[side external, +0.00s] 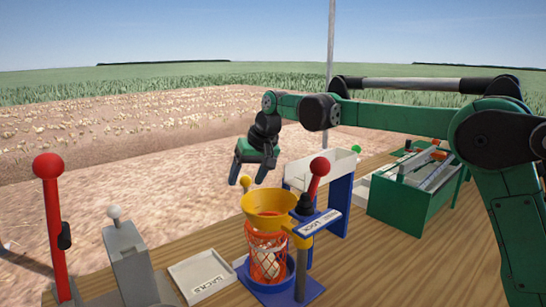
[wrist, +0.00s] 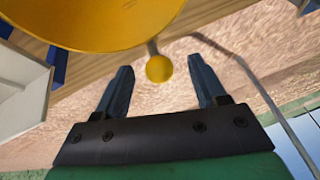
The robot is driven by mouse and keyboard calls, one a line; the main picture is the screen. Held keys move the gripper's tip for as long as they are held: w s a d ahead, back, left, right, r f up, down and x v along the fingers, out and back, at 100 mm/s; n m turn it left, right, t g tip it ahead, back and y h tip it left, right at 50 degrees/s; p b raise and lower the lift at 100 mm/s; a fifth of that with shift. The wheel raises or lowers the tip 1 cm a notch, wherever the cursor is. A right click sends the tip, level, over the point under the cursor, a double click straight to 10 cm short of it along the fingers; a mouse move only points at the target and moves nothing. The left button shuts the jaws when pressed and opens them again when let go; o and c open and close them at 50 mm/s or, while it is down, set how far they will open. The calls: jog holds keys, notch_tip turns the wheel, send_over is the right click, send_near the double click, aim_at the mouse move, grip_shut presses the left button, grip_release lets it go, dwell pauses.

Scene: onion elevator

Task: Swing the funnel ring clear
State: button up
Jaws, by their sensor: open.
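The yellow funnel ring (side external: 268,202) sits over an orange-red net sack (side external: 266,246) on a blue stand; pale onions show through the mesh. A short handle with a round yellow knob (side external: 246,182) sticks out from the ring's far side. In the wrist view the funnel (wrist: 95,18) fills the upper left, and the knob (wrist: 159,69) shows between the fingertips. My gripper (side external: 248,180) points down with its fingers spread, at the knob. It also shows open in the wrist view (wrist: 160,68). Neither finger visibly touches the knob.
A red-knobbed lever (side external: 319,167) stands close right of the funnel. A white tray marked SACKS (side external: 202,273) lies left of the stand. A tall red lever (side external: 50,190) and a white-knobbed grey lever (side external: 115,212) stand farther left. A green box (side external: 415,195) sits at the right.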

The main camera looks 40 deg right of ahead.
grip_shut()
dwell(1.3)
